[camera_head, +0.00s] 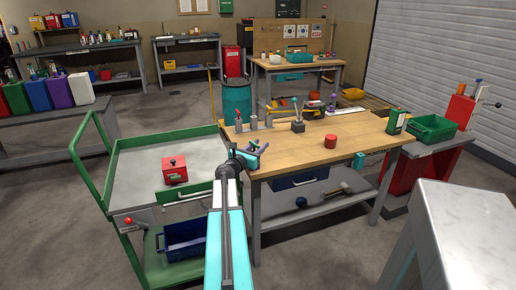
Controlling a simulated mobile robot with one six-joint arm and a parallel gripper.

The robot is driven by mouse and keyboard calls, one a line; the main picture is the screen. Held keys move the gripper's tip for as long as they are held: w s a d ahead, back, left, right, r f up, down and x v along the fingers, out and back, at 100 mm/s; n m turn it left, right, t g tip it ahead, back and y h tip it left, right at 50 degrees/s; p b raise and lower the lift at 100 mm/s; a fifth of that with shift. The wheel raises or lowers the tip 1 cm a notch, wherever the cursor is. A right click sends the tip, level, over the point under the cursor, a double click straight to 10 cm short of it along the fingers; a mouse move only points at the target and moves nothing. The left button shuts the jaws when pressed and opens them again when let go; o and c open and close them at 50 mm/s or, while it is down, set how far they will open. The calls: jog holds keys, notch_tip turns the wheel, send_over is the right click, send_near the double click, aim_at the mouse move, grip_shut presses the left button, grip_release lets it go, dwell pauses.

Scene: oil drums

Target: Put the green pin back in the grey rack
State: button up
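My gripper (256,152) is at the end of my outstretched arm, over the left end of the wooden workbench (340,138). A small green piece (254,143) shows at its fingers; it may be the green pin, but it is too small to be sure. I cannot tell whether the fingers are shut on it. A dark grey block (298,127) with thin upright pins stands on the bench, right of and beyond my gripper; it may be the grey rack. Several small grey upright pieces (253,122) stand near the bench's back left corner.
A red can (330,141) and a green canister (396,121) stand on the bench. A green-railed cart (130,174) with a red box (175,170) is at left. A teal drum (237,102) stands behind the bench. The bench's front middle is clear.

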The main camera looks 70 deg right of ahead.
grip_shut()
jog(key=shift+r+p, duration=0.85)
jog(key=shift+r, duration=0.3)
dwell(0.6)
notch_tip(320, 180, up, 7)
jog(key=p, duration=0.5)
dwell(0.9)
jog(key=shift+r, duration=0.1)
notch_tip(320, 180, up, 13)
jog(key=p, duration=0.9)
jog(key=shift+p, duration=0.4)
